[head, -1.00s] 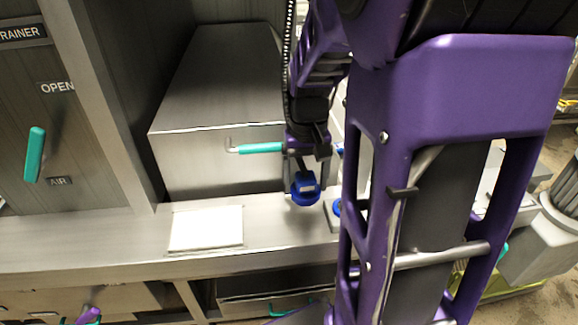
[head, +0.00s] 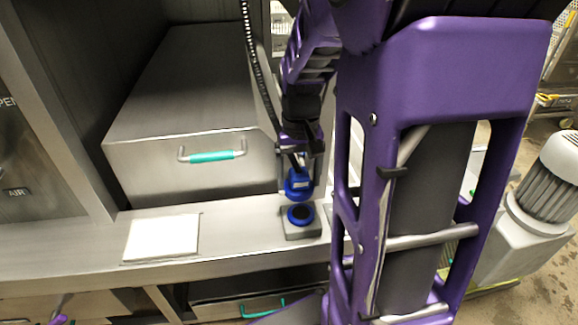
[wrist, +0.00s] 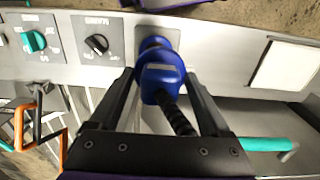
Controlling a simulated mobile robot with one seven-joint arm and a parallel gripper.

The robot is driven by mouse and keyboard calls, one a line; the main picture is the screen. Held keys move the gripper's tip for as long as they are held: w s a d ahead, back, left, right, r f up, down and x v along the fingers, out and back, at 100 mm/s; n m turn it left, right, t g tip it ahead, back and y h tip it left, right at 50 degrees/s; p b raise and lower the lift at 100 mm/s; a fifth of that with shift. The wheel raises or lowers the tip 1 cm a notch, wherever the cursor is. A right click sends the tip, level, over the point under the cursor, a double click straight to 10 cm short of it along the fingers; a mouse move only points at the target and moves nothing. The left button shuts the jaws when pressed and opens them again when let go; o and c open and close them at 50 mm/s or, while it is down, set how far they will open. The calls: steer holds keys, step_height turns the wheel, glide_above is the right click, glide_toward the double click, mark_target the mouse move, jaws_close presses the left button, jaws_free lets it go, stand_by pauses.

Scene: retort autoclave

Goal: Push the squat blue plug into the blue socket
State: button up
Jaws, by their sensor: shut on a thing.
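The squat blue plug (head: 298,186) is held by my gripper (head: 299,168), with a dark cable running up from it. The blue socket (head: 300,214) is a blue ring with a dark middle on a small grey plate on the steel ledge. In the head view the plug is just behind and above the socket, apart from it. In the wrist view the plug (wrist: 162,84) sits between the fingers of my gripper (wrist: 161,76). It covers much of the socket (wrist: 154,42), whose blue rim shows beyond it. The exact gap cannot be told there.
A steel box (head: 190,160) with a teal handle (head: 212,156) stands behind the ledge. A white plate (head: 161,238) lies to the left on the ledge. A teal knob (wrist: 36,41) and a black knob (wrist: 97,44) sit beside the socket in the wrist view.

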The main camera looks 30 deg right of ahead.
mark_target(302, 195)
steer(key=shift+d, duration=0.4)
steer(key=shift+f+b, duration=2.4)
steer(key=shift+f, duration=0.45)
steer(key=shift+f, duration=0.6)
stand_by(0.8)
steer(key=o, duration=1.1)
steer(key=shift+r, duration=0.15)
step_height(302, 195, up, 17)
steer(key=p, duration=1)
steer(key=shift+s+r, duration=0.1)
